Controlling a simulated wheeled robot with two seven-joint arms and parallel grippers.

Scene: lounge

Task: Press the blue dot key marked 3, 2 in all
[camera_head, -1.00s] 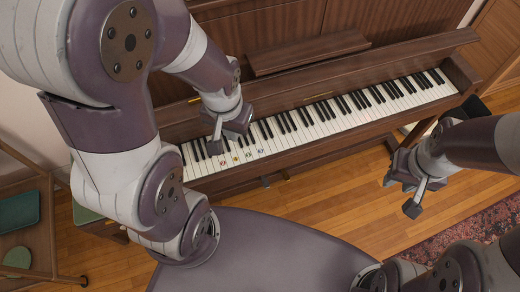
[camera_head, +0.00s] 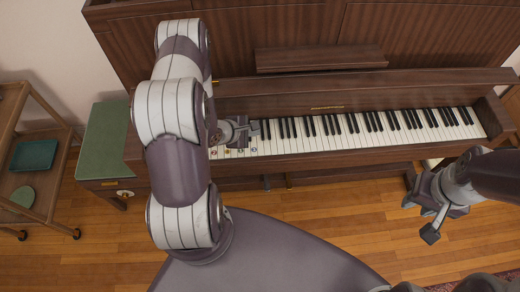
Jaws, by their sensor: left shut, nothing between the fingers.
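The piano keyboard (camera_head: 350,133) runs across the middle of the view. Several white keys near its left end carry small coloured dots: a red one (camera_head: 214,152), a yellow one (camera_head: 227,151) and darker ones to their right. The rightmost dot (camera_head: 253,150) looks bluish; its number is too small to read. My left gripper (camera_head: 246,130) is shut and empty, over the keys just behind the right-hand dots. Whether it touches a key I cannot tell. My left arm hides the keyboard's left end. My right gripper (camera_head: 425,215) looks open and empty, in front of the piano at the right.
The brown wooden piano (camera_head: 390,92) has a music ledge (camera_head: 320,58) above the keys. A green-topped bench (camera_head: 106,140) stands at the left. A wooden shelf cart (camera_head: 50,180) holding green items is further left. The wooden floor (camera_head: 340,220) in front is mostly clear.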

